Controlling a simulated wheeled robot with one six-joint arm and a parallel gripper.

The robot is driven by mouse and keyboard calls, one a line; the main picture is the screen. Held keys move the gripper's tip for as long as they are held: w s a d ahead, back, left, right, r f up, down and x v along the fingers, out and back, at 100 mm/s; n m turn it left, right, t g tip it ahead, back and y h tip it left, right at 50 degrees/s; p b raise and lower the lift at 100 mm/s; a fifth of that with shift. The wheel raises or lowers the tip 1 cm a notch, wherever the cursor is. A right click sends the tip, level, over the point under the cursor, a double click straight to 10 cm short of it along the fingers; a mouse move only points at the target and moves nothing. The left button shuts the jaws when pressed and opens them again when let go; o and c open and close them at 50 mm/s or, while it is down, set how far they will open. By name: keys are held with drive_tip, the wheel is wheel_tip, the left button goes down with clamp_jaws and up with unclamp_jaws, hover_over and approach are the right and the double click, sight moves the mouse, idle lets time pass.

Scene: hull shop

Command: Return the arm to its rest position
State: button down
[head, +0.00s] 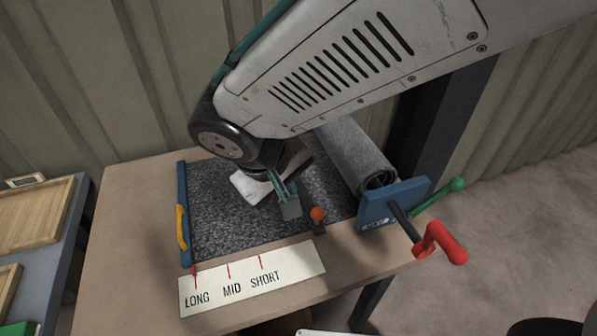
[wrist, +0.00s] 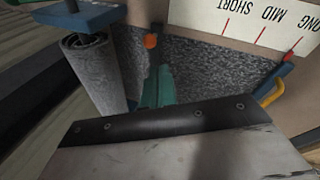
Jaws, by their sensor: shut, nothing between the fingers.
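My gripper (head: 290,208) hangs over the grey mat, near its right part, with the arm reaching in from the upper right. Its fingers are shut with nothing between them. In the wrist view the teal gripper part (wrist: 155,88) shows above my pale housing. The grey mat (head: 225,222) lies spread on the bench from a roll (head: 350,155) to a blue end bar (head: 183,215) with a yellow handle (head: 182,228). The bar lines up about with the LONG mark. An orange knob (head: 318,214) is just right of my gripper; I cannot tell if they touch.
A white scale (head: 250,280) reads LONG, MID, SHORT along the bench front. A blue roll bracket (head: 392,205) carries a red crank (head: 440,243) and a green-knobbed lever (head: 445,195). Wooden trays (head: 35,215) stand on a separate table at left. A corrugated wall is behind.

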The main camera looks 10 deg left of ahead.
drive_tip(key=shift+s+r, duration=0.3)
drive_tip(key=shift+r, duration=0.2)
drive_tip(key=s+d+r+m+y, duration=0.1)
drive_tip(key=s+d+r+m, duration=0.2)
drive_tip(key=d, duration=0.7)
drive_tip(key=s+d+r+m+g, duration=0.1)
drive_tip(key=s+d+r+m, duration=0.1)
drive_tip(key=d, duration=0.9)
drive_tip(key=s+d+r+m+g+y, duration=0.1)
drive_tip(key=s+d+r+m, duration=0.2)
drive_tip(key=d, duration=0.8)
drive_tip(key=shift+s+r+m+y, duration=0.3)
drive_tip(key=shift+s, duration=0.1)
